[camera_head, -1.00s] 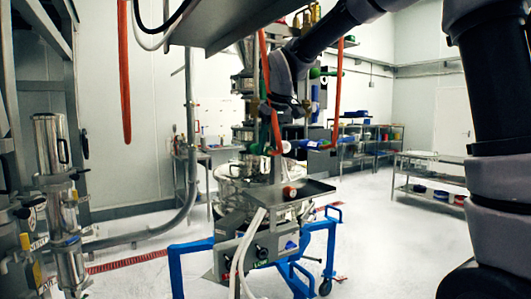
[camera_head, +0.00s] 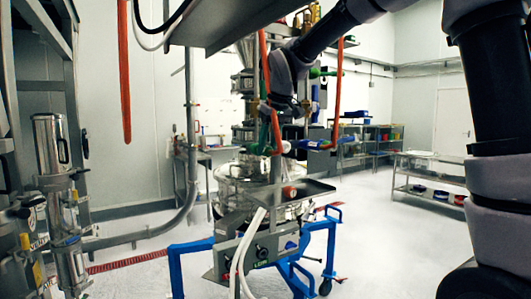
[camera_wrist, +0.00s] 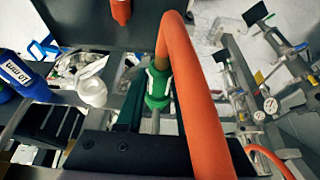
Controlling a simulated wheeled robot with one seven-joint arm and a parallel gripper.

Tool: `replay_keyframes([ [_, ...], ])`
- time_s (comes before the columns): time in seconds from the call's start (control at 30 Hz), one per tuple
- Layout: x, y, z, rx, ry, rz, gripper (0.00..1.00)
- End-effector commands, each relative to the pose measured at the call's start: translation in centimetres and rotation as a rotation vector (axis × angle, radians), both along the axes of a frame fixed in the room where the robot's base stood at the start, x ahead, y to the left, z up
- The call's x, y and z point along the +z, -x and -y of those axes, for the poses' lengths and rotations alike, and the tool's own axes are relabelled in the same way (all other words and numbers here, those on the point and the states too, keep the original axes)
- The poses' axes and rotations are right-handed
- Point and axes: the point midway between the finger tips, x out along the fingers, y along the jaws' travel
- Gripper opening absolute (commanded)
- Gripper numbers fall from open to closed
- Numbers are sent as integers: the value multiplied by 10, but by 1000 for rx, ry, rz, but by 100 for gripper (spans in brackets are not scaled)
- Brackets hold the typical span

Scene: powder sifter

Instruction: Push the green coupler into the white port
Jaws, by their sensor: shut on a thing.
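The green coupler (camera_wrist: 158,88) is in the middle of the wrist view, with a thick orange hose (camera_wrist: 190,75) arching from it over my gripper. My gripper (camera_wrist: 150,112) is shut on the coupler; its dark body fills the bottom of the view and the hose hides part of it. A white round fitting (camera_wrist: 92,92), which looks like the white port, lies to the left, apart from the coupler. In the head view my gripper (camera_head: 280,112) is above the sifter, and a green piece (camera_head: 262,149) shows below it; the exact grip is too small to tell.
A blue labelled fitting (camera_wrist: 15,75) is at the left of the wrist view. The sifter (camera_head: 250,180) stands on a blue wheeled frame (camera_head: 185,250) with a small metal tray (camera_head: 312,188). A second orange hose (camera_head: 338,95) hangs to the right. Steel pipes (camera_wrist: 235,85) are at the right.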

Motion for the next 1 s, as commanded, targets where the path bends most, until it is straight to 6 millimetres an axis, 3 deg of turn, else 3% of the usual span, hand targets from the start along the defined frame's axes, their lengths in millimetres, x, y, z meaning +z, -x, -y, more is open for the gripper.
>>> replay_keyframes([
  [1.0,0,33,22,0,0,0,0],
])
